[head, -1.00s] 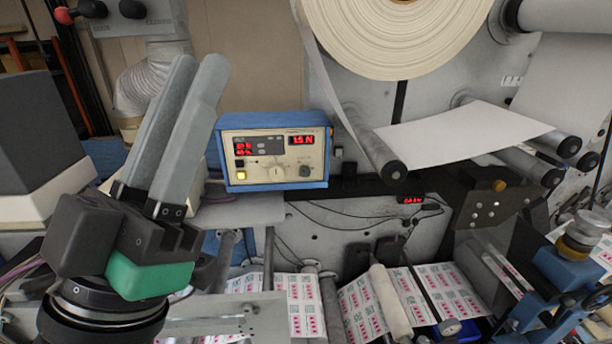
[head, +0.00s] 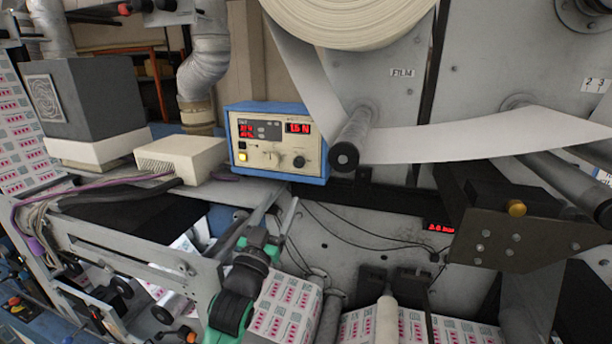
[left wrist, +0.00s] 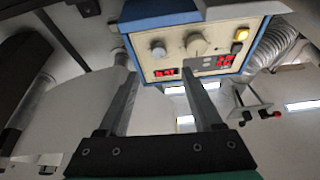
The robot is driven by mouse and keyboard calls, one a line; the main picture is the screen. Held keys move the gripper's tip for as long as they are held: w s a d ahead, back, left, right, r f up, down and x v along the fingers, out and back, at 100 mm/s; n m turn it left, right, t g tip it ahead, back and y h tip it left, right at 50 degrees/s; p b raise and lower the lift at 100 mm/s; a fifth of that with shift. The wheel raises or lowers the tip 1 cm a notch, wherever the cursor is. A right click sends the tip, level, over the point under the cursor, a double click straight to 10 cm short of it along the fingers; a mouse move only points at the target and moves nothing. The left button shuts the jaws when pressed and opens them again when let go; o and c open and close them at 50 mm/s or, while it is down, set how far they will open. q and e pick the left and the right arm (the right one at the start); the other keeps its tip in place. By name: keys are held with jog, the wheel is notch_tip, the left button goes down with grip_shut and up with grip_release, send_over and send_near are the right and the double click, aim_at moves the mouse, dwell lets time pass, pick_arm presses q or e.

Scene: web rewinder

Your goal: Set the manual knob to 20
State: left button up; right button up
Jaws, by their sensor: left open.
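A blue-framed control box (head: 232,171) with a cream face stands at the centre of the head view. It has a pale pointer knob (head: 271,155) and a darker round knob (head: 299,161). Labels and scales are too small to read, so I cannot tell which is the manual knob. The left wrist view shows the box upside down, with the pale knob (left wrist: 196,44) and grey knob (left wrist: 158,48) beyond the fingers. My left gripper (head: 270,208) is below the box, open and empty, its fingers (left wrist: 162,78) apart and apparently clear of the knobs. My right gripper is out of view.
The box has red displays, one reading 1.5 N (head: 299,128), and a lit yellow button (head: 242,156). A white unit (head: 182,158) stands left of it. A paper roll (head: 350,20) hangs above, with a roller (head: 352,145) close to the box's right side.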

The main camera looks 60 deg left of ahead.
aim_at(298, 165)
pick_arm(q)
jog(key=p+x, duration=0.2)
jog(key=x, duration=0.9)
jog(key=shift+w+a+r, duration=0.1)
jog(key=shift+w+r, duration=0.15)
jog(key=shift+c, duration=0.2)
grip_shut()
